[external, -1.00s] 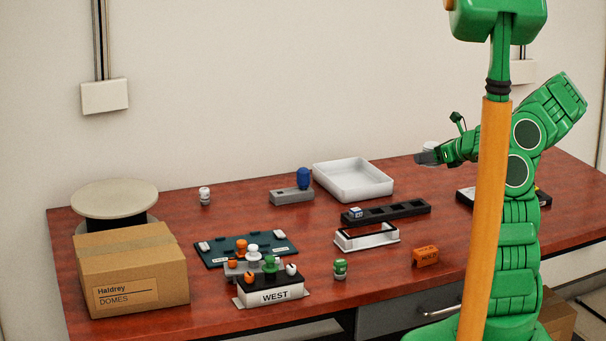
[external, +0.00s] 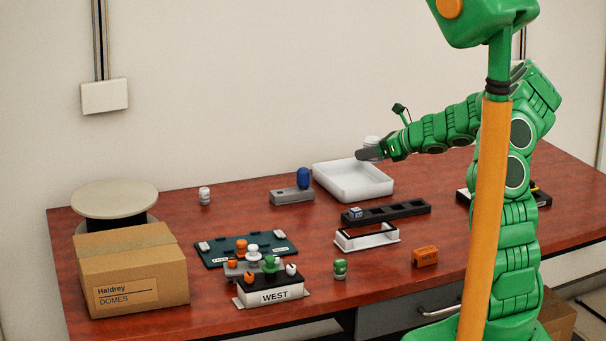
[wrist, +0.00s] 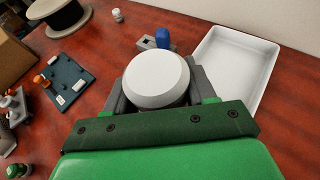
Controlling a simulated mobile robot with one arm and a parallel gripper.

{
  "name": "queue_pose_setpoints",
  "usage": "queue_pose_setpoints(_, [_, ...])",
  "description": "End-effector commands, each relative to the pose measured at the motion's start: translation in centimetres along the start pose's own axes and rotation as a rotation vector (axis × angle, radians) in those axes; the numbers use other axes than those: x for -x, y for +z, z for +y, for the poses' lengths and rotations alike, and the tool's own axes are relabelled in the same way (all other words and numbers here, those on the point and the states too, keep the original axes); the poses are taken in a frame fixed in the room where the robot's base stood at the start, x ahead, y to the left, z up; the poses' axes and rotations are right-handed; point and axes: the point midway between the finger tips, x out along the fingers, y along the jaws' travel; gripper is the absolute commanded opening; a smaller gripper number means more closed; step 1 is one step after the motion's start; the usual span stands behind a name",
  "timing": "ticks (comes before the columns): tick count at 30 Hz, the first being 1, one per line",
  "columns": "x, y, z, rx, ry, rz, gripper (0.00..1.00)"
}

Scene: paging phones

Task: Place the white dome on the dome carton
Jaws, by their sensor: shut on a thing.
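The white dome (wrist: 157,82) is held between the two dark grey fingers of my gripper (wrist: 157,95) in the wrist view. In the external view my gripper (external: 370,154) is in the air above the right back edge of the white tray, and the white dome (external: 372,141) shows just above the fingers. The dome carton (external: 134,274) is a closed brown box labelled "Haldrey DOMES" at the left front of the desk, far to the left of my gripper. Its top is bare apart from a strip of tape.
The white tray (external: 352,190) is empty. Between it and the carton stand a grey block with a blue piece (external: 303,179), a dark green board (external: 215,254) and the WEST stand (external: 272,294) with several small pieces. A reel (external: 115,194) stands behind the carton.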

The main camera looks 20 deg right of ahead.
Motion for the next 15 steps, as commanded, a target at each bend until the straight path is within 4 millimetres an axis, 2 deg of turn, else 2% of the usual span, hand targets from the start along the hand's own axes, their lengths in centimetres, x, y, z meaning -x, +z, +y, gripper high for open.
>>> queue_pose_setpoints(3, [-2.5, 1.6, 3.1, 0.023, 0.056, -0.001, 0.25])
queue_pose_setpoints(8, [-5.2, 3.6, 7.2, 0.051, 0.125, -0.001, 0.25])
queue_pose_setpoints(15, [-8.9, 6.2, 13.9, 0.093, 0.230, -0.001, 0.25])
